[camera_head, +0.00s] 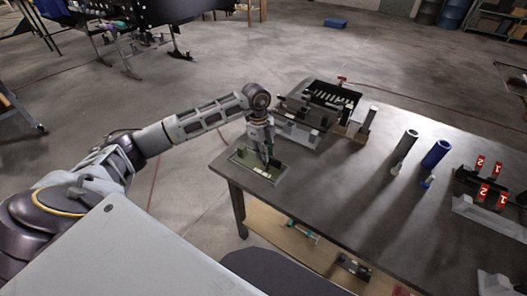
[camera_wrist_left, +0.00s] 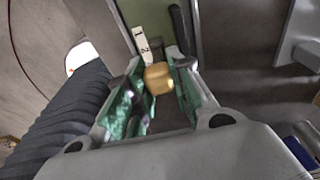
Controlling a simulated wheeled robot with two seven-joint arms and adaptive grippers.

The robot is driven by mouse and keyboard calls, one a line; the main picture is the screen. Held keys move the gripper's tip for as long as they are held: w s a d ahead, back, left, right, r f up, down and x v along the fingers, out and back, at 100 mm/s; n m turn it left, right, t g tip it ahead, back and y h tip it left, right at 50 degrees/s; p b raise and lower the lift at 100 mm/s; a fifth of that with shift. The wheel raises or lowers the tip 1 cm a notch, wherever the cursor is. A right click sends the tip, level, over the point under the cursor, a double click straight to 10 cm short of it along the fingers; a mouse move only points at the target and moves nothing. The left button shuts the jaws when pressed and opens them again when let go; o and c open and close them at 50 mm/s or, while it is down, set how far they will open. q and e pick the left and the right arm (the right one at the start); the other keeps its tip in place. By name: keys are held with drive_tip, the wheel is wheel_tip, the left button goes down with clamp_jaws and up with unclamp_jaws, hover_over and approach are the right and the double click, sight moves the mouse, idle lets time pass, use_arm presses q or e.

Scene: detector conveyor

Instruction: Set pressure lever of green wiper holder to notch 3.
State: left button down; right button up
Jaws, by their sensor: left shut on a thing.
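The green wiper holder (camera_head: 242,156) lies flat near the left front corner of the dark table. It shows as a green plate (camera_wrist_left: 158,14) at the top of the left wrist view. A white scale strip (camera_wrist_left: 140,40) with small black digits is on it. My left gripper (camera_head: 267,163) points down over the holder. In the left wrist view its green-padded fingers (camera_wrist_left: 157,95) are shut on a brass-coloured knob (camera_wrist_left: 157,78), at the lower end of the scale. The lever under the knob and its notch are hidden. My right gripper is not in view.
A grey fixture with a black slotted tray (camera_head: 332,97) stands just behind the holder. A grey cylinder (camera_head: 404,146), a blue cylinder (camera_head: 436,154) and red number tags (camera_head: 480,162) are further right. The table (camera_head: 335,185) is bare between.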

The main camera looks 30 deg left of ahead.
use_arm(q)
drive_tip(key=shift+s+d+f, duration=0.1)
drive_tip(key=shift+d, duration=0.6)
drive_tip(key=shift+s+d+f, duration=0.1)
drive_tip(key=shift+d, duration=0.6)
drive_tip(key=shift+s+d+f, duration=0.15)
drive_tip(key=shift+d+f, duration=0.35)
drive_tip(key=shift+d, duration=0.25)
idle(3.0)
drive_tip(key=c, duration=1.2)
unclamp_jaws()
drive_tip(key=shift+c, duration=0.2)
drive_tip(key=shift+r, duration=0.1)
drive_tip(key=shift+a+r, duration=0.1)
drive_tip(key=shift+a, duration=0.05)
drive_tip(key=shift+w+r, duration=0.2)
drive_tip(key=shift+r, duration=0.2)
wheel_tip(320, 180, up, 11)
drive_tip(key=a, duration=0.1)
drive_tip(key=shift+a, duration=0.3)
drive_tip(key=shift+f, duration=0.1)
